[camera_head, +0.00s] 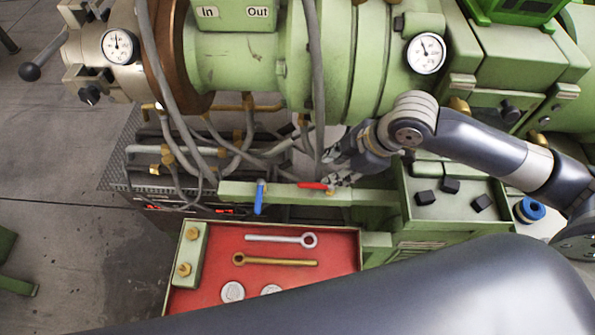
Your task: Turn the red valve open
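The red valve handle (316,186) lies lengthwise along a green horizontal bar (285,193) in the head view. A blue valve handle (259,198) to its left points across the bar. My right gripper (335,170) is just above and to the right of the red handle, with its fingers spread apart and nothing visible between them. Its lower finger is close to the handle's right end; I cannot tell whether they touch. My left gripper is not in view.
A red tray (330,274) below the bar holds two wrenches and round discs. A green box (455,219) with black blocks stands to the right. Pipes and hoses (180,150) crowd the left, under the green machine (250,65) with gauges.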

